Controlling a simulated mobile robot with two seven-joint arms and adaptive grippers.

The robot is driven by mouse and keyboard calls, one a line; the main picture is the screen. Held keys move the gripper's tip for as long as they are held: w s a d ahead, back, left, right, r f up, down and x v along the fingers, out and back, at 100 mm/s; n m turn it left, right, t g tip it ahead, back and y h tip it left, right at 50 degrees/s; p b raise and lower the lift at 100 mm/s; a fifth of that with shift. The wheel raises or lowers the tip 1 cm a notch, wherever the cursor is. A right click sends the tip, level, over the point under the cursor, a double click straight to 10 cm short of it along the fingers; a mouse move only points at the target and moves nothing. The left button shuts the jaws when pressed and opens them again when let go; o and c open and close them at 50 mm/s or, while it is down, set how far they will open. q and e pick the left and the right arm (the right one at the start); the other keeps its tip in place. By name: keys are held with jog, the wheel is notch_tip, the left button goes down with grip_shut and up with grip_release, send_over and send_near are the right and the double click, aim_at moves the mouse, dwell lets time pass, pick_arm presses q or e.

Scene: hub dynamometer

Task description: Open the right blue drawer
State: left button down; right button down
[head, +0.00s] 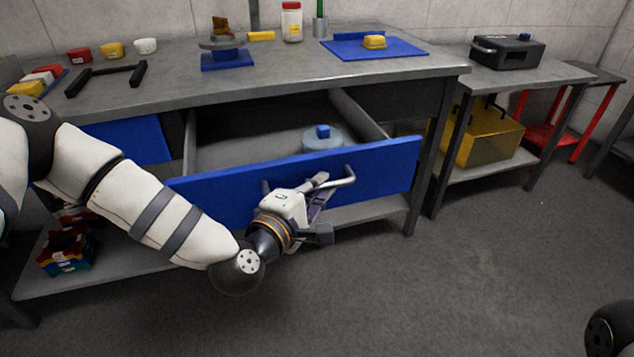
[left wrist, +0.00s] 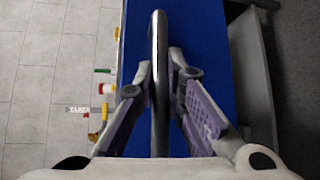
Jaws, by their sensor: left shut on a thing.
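The right blue drawer (head: 385,163) stands pulled out from under the workbench, with its grey inside showing. A light blue round object with a small blue cube (head: 322,138) sits inside it. My left gripper (head: 325,186) is at the drawer's front, shut on its metal bar handle (head: 345,179). In the left wrist view the handle (left wrist: 159,60) runs between the two fingers of the left gripper (left wrist: 160,85), in front of the blue drawer front (left wrist: 203,35). My right gripper is out of view.
The workbench top (head: 270,75) carries bottles, blocks and a blue mat (head: 400,48). A side table (head: 545,75) with a black case (head: 507,51) stands at the right, over a yellow bin (head: 485,135). The floor (head: 450,280) in front is clear.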

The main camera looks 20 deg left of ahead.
pick_arm(q)
jog(key=shift+s+d, duration=0.1)
dwell(0.3)
jog(key=c, duration=1.7)
grip_release()
jog(key=shift+o, duration=0.2)
jog(key=v, duration=1.2)
